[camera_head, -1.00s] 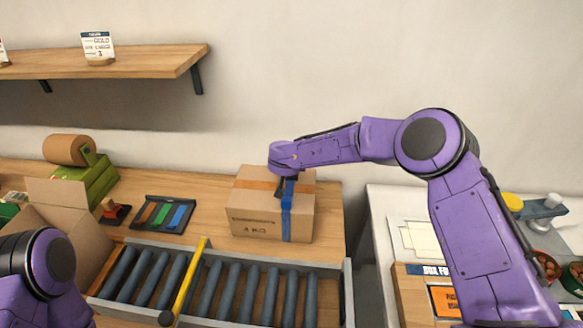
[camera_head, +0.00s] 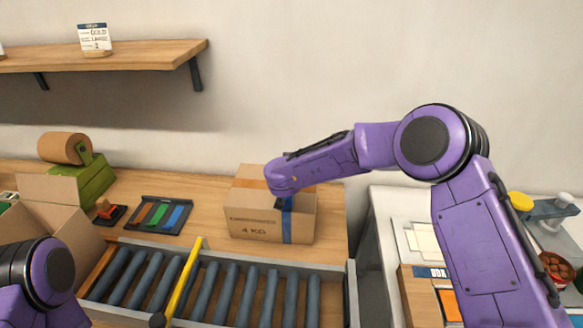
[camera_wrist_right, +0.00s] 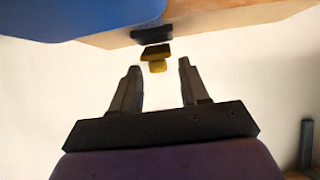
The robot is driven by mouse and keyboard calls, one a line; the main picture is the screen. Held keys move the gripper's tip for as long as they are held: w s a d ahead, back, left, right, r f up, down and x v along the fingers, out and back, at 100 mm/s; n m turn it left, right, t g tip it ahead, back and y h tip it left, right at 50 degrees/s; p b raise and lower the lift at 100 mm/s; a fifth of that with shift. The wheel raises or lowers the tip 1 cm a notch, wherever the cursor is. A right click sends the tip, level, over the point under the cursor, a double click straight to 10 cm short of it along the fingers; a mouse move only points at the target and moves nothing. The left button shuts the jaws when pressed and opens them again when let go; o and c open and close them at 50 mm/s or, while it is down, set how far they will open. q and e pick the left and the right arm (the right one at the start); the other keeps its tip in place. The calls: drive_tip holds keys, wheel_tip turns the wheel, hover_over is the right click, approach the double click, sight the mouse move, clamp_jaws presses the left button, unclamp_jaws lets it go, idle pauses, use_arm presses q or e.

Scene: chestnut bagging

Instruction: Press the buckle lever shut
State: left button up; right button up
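A closed cardboard box (camera_head: 262,224) with a blue strap (camera_head: 286,228) around it stands on the wooden bench behind the roller conveyor. In the right wrist view, a black buckle piece (camera_wrist_right: 152,34) and a yellow lever (camera_wrist_right: 156,54) stick out from the edge of the cardboard, beside a large blue surface. My right gripper (camera_wrist_right: 160,72) is open, with the yellow lever just beyond and between its fingertips; I cannot tell whether they touch. In the head view my right wrist covers the buckle and most of that gripper. My left gripper is out of view; only its arm shows.
The roller conveyor (camera_head: 232,290) with a yellow bar (camera_head: 186,280) lies in front of the box. A tray of coloured strips (camera_head: 160,214), an open carton (camera_head: 68,225) and a green tape dispenser (camera_head: 95,182) are at the left. A shelf (camera_head: 120,58) hangs above.

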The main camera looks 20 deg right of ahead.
drive_tip(key=shift+w+f, duration=0.1)
drive_tip(key=shift+f, duration=0.05)
drive_tip(key=b+v, duration=0.2)
drive_tip(key=v, duration=0.8)
drive_tip(key=shift+s, duration=0.2)
drive_tip(key=shift+a, duration=0.1)
